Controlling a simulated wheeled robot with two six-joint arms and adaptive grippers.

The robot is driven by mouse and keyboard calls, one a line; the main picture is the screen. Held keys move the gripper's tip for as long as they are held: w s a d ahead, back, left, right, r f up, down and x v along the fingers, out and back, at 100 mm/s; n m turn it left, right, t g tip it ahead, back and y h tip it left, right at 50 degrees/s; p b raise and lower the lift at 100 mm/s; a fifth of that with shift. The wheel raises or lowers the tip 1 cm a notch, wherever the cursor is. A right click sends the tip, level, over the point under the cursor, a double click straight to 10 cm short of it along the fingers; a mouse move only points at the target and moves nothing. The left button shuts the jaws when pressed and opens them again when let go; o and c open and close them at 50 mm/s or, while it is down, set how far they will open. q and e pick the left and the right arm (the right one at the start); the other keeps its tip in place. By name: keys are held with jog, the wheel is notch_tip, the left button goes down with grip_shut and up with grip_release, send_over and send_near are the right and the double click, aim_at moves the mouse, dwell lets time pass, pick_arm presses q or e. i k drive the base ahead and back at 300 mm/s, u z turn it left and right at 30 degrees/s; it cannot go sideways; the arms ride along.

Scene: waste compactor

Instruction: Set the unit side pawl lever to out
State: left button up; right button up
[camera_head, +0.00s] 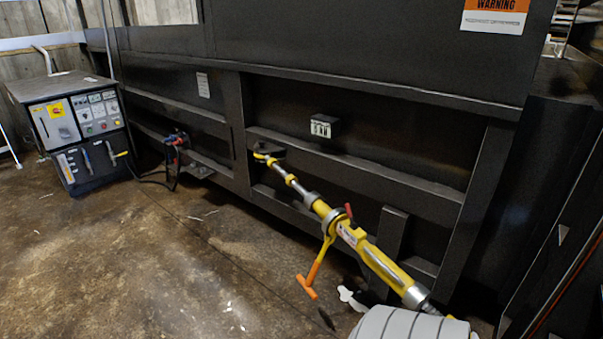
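A yellow ratchet turnbuckle (358,236) slants along the dark compactor wall, from upper left to lower right. Its upper end meets a yellow hook-like fitting (266,157) at the wall. A small red lever (349,211) stands up at the middle of the yellow body; it looks like a pawl lever, but its exact setting is too small to tell. A yellow ratchet handle with an orange T-shaped grip (308,285) hangs down to the left. The turnbuckle's lower end runs down to the bottom of the view.
The dark ribbed compactor wall (400,125) fills the right and back. A control cabinet (72,125) stands at the left, with hoses (158,178) leading to the wall. The brown concrete floor (150,270) is open at the left, with scattered white scraps.

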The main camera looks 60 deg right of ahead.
aim_at(353, 226)
jog(key=z, duration=0.2)
jog(key=i, duration=1)
jog(key=z, duration=1.25)
jog(key=i, duration=0.65)
jog(key=z, duration=0.65)
